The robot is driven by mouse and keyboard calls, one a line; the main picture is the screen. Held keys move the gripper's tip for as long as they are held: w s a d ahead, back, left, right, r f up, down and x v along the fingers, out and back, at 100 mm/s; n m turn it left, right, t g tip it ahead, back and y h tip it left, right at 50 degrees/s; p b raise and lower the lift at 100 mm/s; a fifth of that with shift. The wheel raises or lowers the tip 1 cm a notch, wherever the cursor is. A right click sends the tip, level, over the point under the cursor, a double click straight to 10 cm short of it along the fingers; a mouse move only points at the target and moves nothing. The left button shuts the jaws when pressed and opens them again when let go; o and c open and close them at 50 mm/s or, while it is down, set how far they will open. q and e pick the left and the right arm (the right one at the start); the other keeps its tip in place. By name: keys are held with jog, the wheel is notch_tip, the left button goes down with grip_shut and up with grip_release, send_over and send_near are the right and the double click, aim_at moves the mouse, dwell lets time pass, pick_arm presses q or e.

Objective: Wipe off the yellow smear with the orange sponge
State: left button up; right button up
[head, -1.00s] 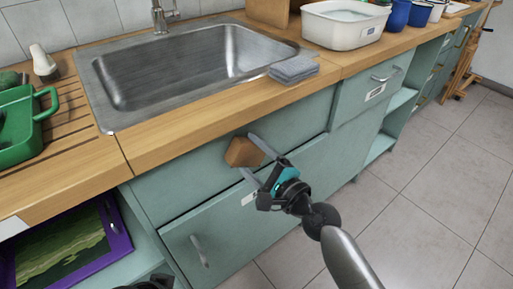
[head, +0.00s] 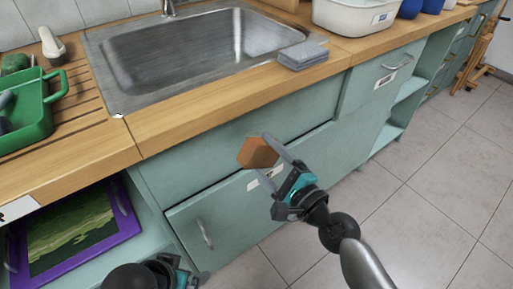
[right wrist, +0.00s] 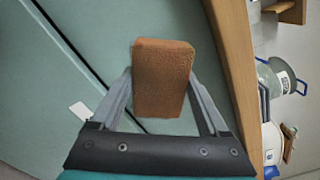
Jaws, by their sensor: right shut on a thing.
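The orange sponge (head: 257,152) is a small block held out in front of the teal cabinet fronts, below the worktop's front edge. My right gripper (head: 261,155) is shut on it, one finger on each side. In the right wrist view the sponge (right wrist: 163,75) stands out between the two fingers, with the cabinet front behind it. Part of my left gripper (head: 178,272) shows at the bottom edge of the head view; its fingers cannot be made out. I cannot make out a yellow smear in any view.
The wooden worktop (head: 205,117) holds a steel sink (head: 185,65), a folded grey cloth (head: 303,55), a green tray (head: 35,105) and a white basin (head: 352,17). A purple-framed picture (head: 75,230) lies in the open shelf at lower left.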

jog(key=shift+s+d, duration=0.4)
jog(key=shift+s, duration=0.2)
pick_arm(q)
jog(key=shift+f, duration=0.1)
jog(key=shift+f+b, duration=0.3)
jog(key=shift+b, duration=0.05)
pick_arm(e)
jog(key=shift+v, duration=1.5)
pick_arm(q)
jog(key=shift+f, duration=0.15)
pick_arm(e)
jog(key=p+x, duration=0.1)
jog(key=x, duration=0.4)
jog(key=shift+r, duration=0.1)
pick_arm(q)
jog(key=shift+f+g, duration=0.3)
jog(key=shift+f, duration=1.35)
pick_arm(e)
jog(key=shift+x, duration=1.1)
